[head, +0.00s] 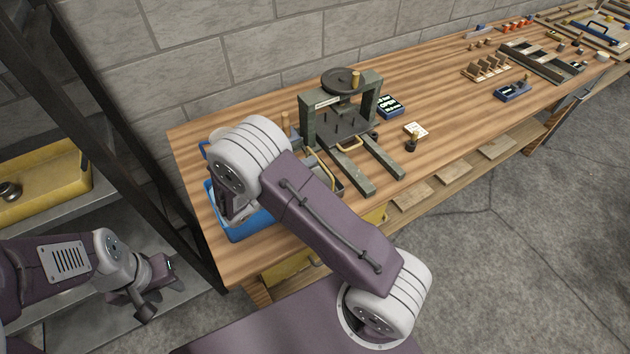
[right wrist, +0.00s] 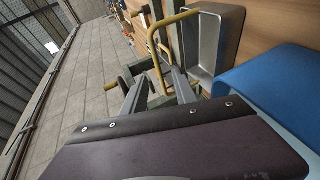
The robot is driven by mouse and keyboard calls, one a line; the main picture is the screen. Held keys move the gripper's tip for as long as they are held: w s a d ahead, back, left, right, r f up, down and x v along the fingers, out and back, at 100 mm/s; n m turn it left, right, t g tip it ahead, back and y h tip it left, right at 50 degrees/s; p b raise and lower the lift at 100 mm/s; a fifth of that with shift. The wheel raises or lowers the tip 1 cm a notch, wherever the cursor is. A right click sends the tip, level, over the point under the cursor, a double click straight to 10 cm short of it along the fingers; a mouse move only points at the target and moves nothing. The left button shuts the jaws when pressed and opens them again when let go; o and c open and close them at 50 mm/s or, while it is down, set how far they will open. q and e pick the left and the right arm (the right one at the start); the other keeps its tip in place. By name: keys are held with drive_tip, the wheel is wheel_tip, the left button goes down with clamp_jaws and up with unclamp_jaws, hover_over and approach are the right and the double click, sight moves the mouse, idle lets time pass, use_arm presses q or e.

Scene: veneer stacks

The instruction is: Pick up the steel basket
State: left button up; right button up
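The steel basket, a grey metal tray, shows in the right wrist view (right wrist: 228,38), with a yellow handle loop on its left side. In the head view only a sliver of the basket (head: 336,182) shows beside my right arm, which hides most of it. My right gripper (right wrist: 152,88) has its two fingers apart in the right wrist view, pointing toward the yellow handle. I cannot tell whether they touch it. In the head view my right gripper is mostly hidden behind its own wrist. My left gripper (head: 162,297) is open and empty, low beside the shelf, away from the bench.
A blue bin (head: 243,228) stands at the bench's left end, close to the right gripper. A green-grey press (head: 369,97) stands behind the basket. Small blocks and trays lie farther right on the wooden bench (head: 440,95). A yellow bin (head: 60,170) sits on the left shelf.

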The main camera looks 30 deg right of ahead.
sight(320, 161)
drive_tip(key=p+x, duration=0.2)
drive_tip(key=x, duration=0.7)
drive_tip(key=shift+d, duration=0.15)
drive_tip(key=shift+s, duration=0.1)
drive_tip(key=c, duration=0.3)
clamp_jaws()
idle(0.8)
